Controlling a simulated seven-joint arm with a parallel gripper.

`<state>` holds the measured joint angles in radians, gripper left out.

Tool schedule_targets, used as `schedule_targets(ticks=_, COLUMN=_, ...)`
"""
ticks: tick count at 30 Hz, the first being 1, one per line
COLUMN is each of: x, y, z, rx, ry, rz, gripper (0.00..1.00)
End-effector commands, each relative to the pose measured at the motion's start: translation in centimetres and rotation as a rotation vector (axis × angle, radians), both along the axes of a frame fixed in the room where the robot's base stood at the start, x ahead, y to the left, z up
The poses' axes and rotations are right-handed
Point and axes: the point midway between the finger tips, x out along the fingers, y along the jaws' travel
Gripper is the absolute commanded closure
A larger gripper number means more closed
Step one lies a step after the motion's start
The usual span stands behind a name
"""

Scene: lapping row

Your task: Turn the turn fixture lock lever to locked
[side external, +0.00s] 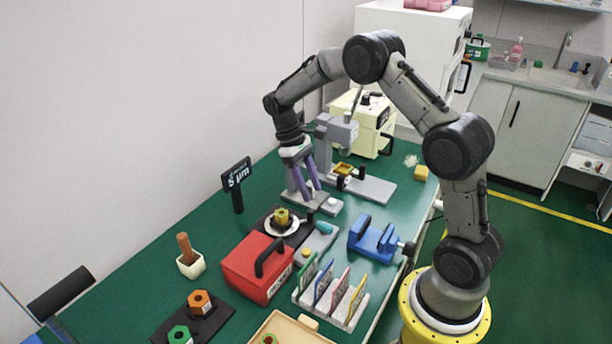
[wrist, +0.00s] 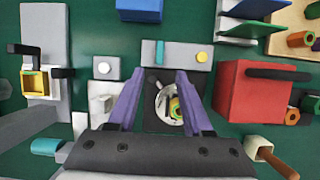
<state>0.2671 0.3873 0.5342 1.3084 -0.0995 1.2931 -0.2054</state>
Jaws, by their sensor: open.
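A round white disc holding a yellow-green part (side external: 282,216) sits on a black base plate (side external: 259,222), with the grey panel (side external: 318,243) beside it. The panel carries a teal bar (side external: 325,228) and a yellow button (side external: 306,251). In the wrist view the teal bar (wrist: 160,52) lies up-down in the picture, and a small dark lever-like piece (wrist: 152,82) is at the disc's edge. I cannot tell which one is the lock lever. My gripper (side external: 309,196) is open and empty above the black plate. In the wrist view its purple fingers (wrist: 156,76) flank the disc, partly hiding the plate.
A red box with a black handle (side external: 258,270) stands close to the plate. A blue vise (side external: 373,238) and a rack of coloured cards (side external: 335,298) are nearby. A grey stand (side external: 337,132) rises behind my gripper. A black sign (side external: 237,175) stands at the wall side.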

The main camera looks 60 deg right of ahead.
Motion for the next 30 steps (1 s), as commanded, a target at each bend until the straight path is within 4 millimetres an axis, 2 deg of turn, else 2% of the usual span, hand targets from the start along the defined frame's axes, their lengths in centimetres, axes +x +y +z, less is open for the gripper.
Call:
schedule_targets(ticks=6, x=1.0, y=0.0, z=2.4, rx=0.0, ry=0.001, rz=0.0, gripper=0.5)
schedule_targets(ticks=19, x=1.2, y=0.1, z=2.9, rx=0.0, ry=0.002, rz=0.001, gripper=0.5)
schedule_targets(ticks=21, x=1.4, y=0.3, z=3.5, rx=-0.003, ry=-0.012, rz=0.009, gripper=0.5)
schedule_targets(ticks=23, x=1.8, y=0.7, z=4.8, rx=-0.011, ry=-0.044, rz=0.019, gripper=0.5)
schedule_targets(ticks=26, x=1.8, y=1.7, z=8.6, rx=-0.029, ry=-0.121, rz=0.043, gripper=0.5)
schedule_targets(ticks=30, x=-0.6, y=4.1, z=14.7, rx=-0.046, ry=-0.245, rz=0.082, gripper=0.5)
